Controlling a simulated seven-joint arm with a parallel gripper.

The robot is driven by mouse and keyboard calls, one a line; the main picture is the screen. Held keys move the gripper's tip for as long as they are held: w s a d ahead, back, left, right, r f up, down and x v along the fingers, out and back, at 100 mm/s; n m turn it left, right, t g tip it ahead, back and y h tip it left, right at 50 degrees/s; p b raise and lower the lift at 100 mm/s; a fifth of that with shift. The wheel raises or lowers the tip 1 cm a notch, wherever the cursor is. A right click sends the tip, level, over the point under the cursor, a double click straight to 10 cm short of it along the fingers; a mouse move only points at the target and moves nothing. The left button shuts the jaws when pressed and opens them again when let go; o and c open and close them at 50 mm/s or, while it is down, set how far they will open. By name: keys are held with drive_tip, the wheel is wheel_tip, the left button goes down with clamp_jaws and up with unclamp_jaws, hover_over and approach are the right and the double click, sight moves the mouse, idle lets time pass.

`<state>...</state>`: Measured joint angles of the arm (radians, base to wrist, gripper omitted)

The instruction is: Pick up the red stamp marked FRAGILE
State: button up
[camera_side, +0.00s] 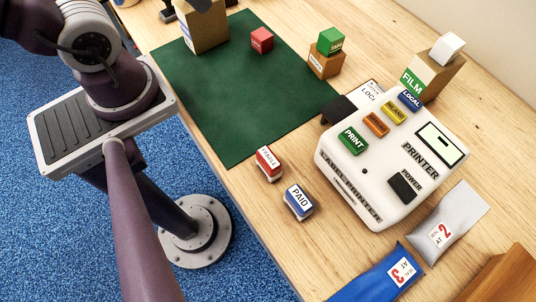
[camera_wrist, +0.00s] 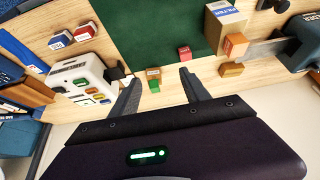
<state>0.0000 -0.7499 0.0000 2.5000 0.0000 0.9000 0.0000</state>
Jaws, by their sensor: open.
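The red stamp marked FRAGILE (camera_side: 268,163) stands on the wooden table just off the front corner of the green mat, its white label facing up. In the wrist view the red stamp (camera_wrist: 85,32) is small, at upper left, beside the blue stamp. The blue stamp marked PAID (camera_side: 298,201) stands close to it, nearer the label printer; it also shows in the wrist view (camera_wrist: 60,40). My gripper (camera_wrist: 158,77) is open and empty, high above the table and well away from the red stamp. Its fingers are not visible in the side view.
The white label printer (camera_side: 335,170) with coloured buttons stands right of the stamps. Blue and grey packets (camera_side: 440,225) lie in front of it. The green mat (camera_side: 235,100) holds a red cube (camera_side: 262,40) and a carton (camera_side: 205,32). Bare wood surrounds the stamps.

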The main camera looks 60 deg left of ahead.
drive_tip(key=m+g, duration=0.6)
drive_tip(key=m, duration=1.2)
hover_over(268, 157)
drive_tip(key=f, duration=1.6)
drive_tip(key=shift+w+a+f, duration=0.15)
drive_tip(key=shift+a+f, duration=0.05)
drive_tip(key=f, duration=0.6)
drive_tip(key=shift+d+f, duration=0.25)
drive_tip(key=shift+f, duration=0.35)
clamp_jaws()
